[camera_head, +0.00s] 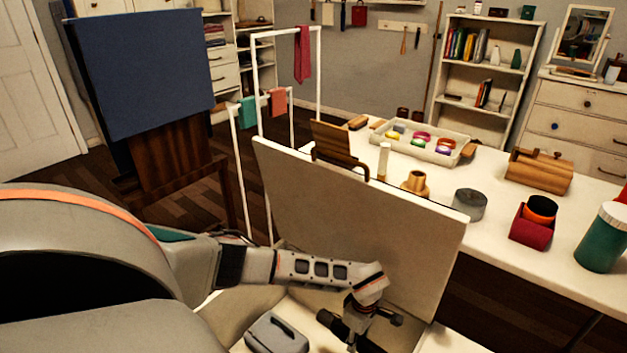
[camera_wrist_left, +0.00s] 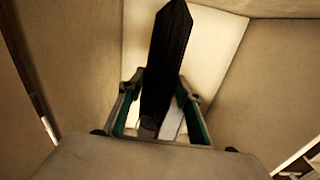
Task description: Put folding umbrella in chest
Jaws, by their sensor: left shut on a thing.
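The chest (camera_head: 360,215) stands open in front of me, its pale lid raised. Its light inner walls also show in the left wrist view (camera_wrist_left: 245,90). My left gripper (camera_head: 352,318) reaches down into the chest opening. In the left wrist view its fingers (camera_wrist_left: 160,108) are shut on a long dark thing, which looks like the folding umbrella (camera_wrist_left: 167,60). The umbrella points away from the fingers between the chest walls; whether it touches the bottom I cannot tell. In the head view it is mostly hidden by the gripper. My right gripper is not in view.
A grey case (camera_head: 275,335) lies in the chest, left of my left gripper. Behind the lid is a white table (camera_head: 590,240) with a tray (camera_head: 450,155), a wooden box (camera_head: 538,172) and a green jar (camera_head: 602,240). A drying rack (camera_head: 256,75) stands behind the chest.

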